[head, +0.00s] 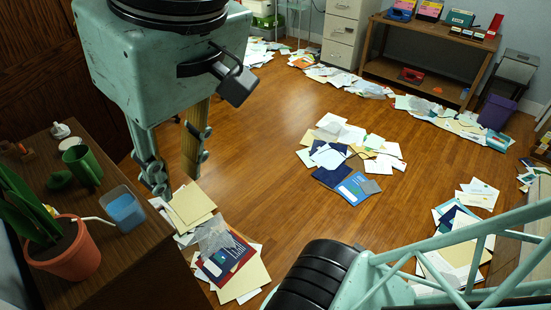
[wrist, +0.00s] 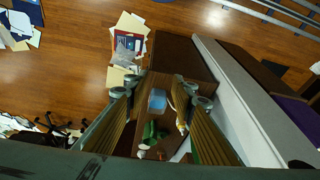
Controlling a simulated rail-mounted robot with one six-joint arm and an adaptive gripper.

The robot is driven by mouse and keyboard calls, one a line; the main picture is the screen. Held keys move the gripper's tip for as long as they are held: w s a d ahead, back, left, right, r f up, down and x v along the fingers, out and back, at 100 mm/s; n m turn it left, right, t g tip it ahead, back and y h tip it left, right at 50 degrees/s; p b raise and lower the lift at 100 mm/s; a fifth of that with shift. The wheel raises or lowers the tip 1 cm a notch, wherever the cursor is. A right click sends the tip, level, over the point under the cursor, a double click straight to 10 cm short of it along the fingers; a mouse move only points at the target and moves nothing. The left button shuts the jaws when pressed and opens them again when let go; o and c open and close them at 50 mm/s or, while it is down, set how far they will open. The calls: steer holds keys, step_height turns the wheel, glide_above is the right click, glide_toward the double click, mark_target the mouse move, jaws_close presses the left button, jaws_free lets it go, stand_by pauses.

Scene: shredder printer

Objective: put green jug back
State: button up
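The green jug (head: 83,165) stands on the dark wooden desk (head: 130,255) at the left of the head view. A small green piece (head: 59,180) lies beside it; I cannot tell whether it is part of the jug. In the wrist view the green jug (wrist: 150,131) appears small, between my fingers and well beyond them. My gripper (head: 177,172) hangs to the right of the jug, near the desk's edge in the picture. Its fingers also show in the wrist view (wrist: 158,95). They are spread apart with nothing between them. The gripper is open and apart from the jug.
A blue container (head: 122,208) and a potted plant (head: 65,252) stand near the jug on the desk. White and brown small items (head: 61,131) sit behind it. Papers and folders (head: 228,262) lie on the floor. A wooden shelf (head: 430,45) stands at the back.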

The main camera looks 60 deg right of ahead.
steer(key=shift+s+d+t, duration=0.3)
steer(key=shift+s+d, duration=0.05)
steer(key=shift+s, duration=0.3)
stand_by(0.4)
